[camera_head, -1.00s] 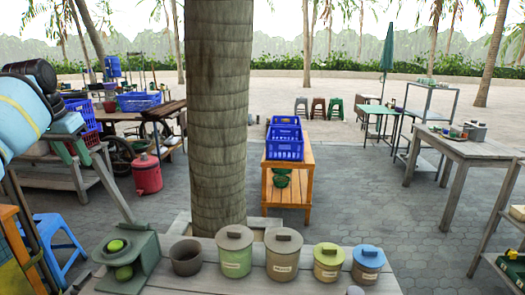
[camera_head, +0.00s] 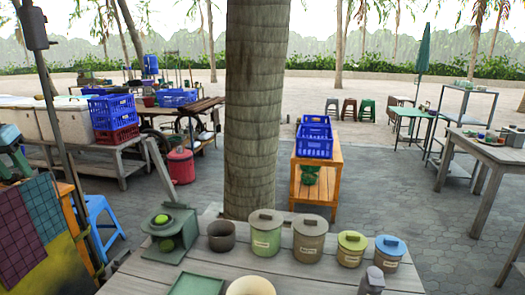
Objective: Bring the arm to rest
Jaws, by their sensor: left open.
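My left gripper (camera_head: 14,166) is at the left edge of the head view, teal and grey-green, partly cut off by the frame. Its jaws are open, and I see nothing between them. It is well left of the table jars and apart from them. Most of the left arm is out of view. My right gripper does not show. On the near wooden table (camera_head: 325,279), a cream bowl (camera_head: 250,287) is cut off by the bottom edge. A grey object (camera_head: 372,281) stands to its right.
A green stand with round green fruit (camera_head: 164,235), a dark pot (camera_head: 221,236) and several lidded jars (camera_head: 309,240) line the table's far side. A tree trunk (camera_head: 252,110) rises behind. A blue stool (camera_head: 101,225) and grid-patterned panels (camera_head: 25,225) are at left.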

